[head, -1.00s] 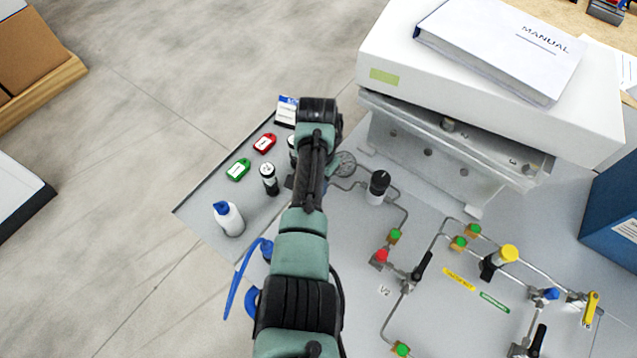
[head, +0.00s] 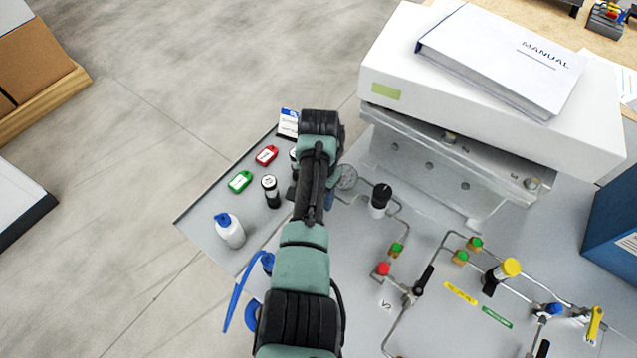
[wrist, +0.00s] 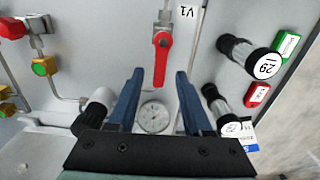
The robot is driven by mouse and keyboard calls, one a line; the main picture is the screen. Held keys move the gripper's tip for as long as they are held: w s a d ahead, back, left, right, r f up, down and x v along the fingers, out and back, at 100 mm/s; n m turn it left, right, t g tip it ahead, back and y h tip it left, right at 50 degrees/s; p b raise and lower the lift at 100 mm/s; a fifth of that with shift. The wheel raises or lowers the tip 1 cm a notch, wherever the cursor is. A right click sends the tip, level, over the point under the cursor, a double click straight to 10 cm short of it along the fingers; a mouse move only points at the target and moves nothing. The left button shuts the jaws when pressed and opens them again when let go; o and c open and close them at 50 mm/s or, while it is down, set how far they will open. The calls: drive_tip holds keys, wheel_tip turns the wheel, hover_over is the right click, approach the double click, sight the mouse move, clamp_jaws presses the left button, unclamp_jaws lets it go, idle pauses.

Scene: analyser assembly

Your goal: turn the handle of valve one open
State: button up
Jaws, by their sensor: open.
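In the wrist view, valve one has a red lever handle (wrist: 162,58) beside a "V1" label (wrist: 187,11). The handle lies lengthwise in the picture, in line with the pipe above it. My gripper (wrist: 159,74) is open, its two blue fingers pointing toward the valve. The handle's lower end appears centred between the fingertips, with a gap on each side. I cannot tell how far the fingertips are above it. In the head view, my arm hides valve one and most of the gripper.
A round gauge (wrist: 154,117) shows between the fingers, with a black-and-white knob (wrist: 98,106) at left. Two black-capped cylinders (wrist: 249,57) (wrist: 222,109) stand at right.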

wheel_tip(320, 180, up, 13)
drive_tip(key=shift+f, duration=0.2)
idle(0.6)
drive_tip(key=w+d+r+n+t+h, duration=0.1)
drive_tip(key=w+d+r+t, duration=0.1)
drive_tip(key=w+r+t, duration=0.5)
drive_tip(key=w+d+r+n+t, duration=0.1)
drive_tip(key=w+r+t, duration=0.2)
drive_tip(key=r, duration=0.7)
drive_tip(key=s+r+n+t, duration=0.25)
drive_tip(key=r+t, duration=0.55)
drive_tip(key=r, duration=1.1)
drive_tip(key=s+a+r+n+t+y, duration=0.1)
drive_tip(key=s+r+t, duration=0.8)
drive_tip(key=s+r, duration=1)
drive_tip(key=shift+s+a+r+n, duration=0.3)
drive_tip(key=shift+s+a+n, duration=0.3)
drive_tip(key=shift+a+n, duration=0.15)
